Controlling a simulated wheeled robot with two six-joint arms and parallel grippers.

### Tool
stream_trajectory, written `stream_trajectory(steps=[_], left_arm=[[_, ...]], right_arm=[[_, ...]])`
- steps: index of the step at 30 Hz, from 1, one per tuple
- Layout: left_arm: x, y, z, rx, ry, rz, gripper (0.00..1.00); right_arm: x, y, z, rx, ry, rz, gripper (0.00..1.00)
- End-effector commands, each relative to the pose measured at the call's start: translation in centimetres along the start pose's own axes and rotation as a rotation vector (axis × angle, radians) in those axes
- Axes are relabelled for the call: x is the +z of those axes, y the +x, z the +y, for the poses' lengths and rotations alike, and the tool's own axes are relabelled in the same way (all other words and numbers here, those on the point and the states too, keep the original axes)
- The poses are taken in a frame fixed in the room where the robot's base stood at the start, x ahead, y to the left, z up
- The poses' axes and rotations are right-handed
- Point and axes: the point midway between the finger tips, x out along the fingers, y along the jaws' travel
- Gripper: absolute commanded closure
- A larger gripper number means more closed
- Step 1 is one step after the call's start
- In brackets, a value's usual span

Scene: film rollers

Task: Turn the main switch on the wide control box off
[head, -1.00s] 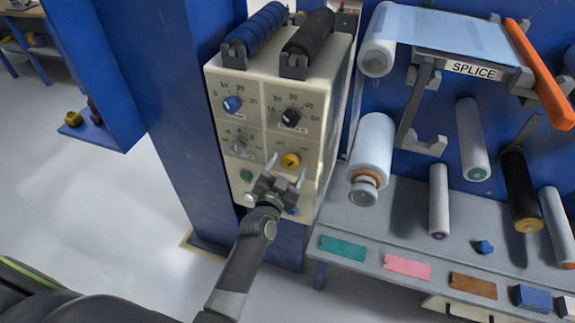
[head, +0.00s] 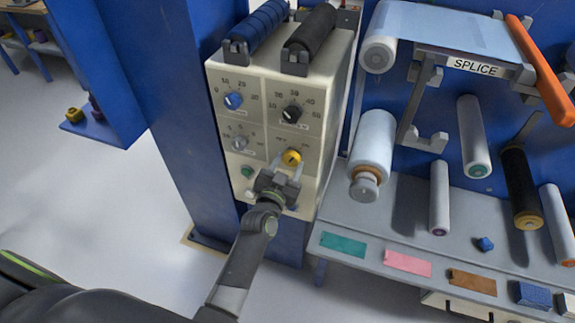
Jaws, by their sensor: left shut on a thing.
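The wide control box (head: 257,151) is cream-coloured and mounted on a blue upright left of centre. Its front has a blue knob (head: 233,100), a black knob (head: 291,114), a grey knob (head: 239,143), a green button (head: 247,171) and a yellow rotary knob (head: 291,157) at lower right, which looks like the main switch. My left gripper (head: 288,163) reaches up from below, its fingers shut on the yellow knob, one on each side. The fingers and palm hide the panel below the knob. The knob's pointer and labels are too small to read. My right gripper is out of view.
Two rollers, one blue (head: 258,30) and one black (head: 311,36), sit on top of the box. To the right, a grey shelf (head: 400,230) holds coloured cards, and several film rolls hang near the SPLICE sign (head: 474,67). Open floor lies left.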

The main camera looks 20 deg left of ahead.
Motion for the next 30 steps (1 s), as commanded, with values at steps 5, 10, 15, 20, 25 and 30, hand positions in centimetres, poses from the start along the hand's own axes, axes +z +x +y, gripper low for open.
stream_trajectory(steps=[5, 10, 15, 20, 25, 30], left_arm=[[-0.04, 0.02, 0.07, 0.0, -0.149, 0.0, 0.77], [-0.07, 0.02, 0.13, 0.0, -0.312, 0.0, 0.77], [-0.11, 0.03, 0.17, 0.0, -0.474, 0.001, 0.77], [-0.16, 0.03, 0.21, 0.0, -0.625, 0.001, 0.77], [-0.2, 0.03, 0.24, 0.0, -0.776, 0.001, 0.77], [-0.24, 0.04, 0.26, 0.0, -0.902, 0.002, 0.77]], right_arm=[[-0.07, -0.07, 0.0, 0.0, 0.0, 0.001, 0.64], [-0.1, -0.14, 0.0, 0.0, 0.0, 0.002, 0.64], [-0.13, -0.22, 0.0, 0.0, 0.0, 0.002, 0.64], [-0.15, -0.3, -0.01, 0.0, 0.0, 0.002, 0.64], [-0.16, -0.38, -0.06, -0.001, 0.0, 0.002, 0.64], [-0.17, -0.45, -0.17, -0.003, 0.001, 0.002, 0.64]])
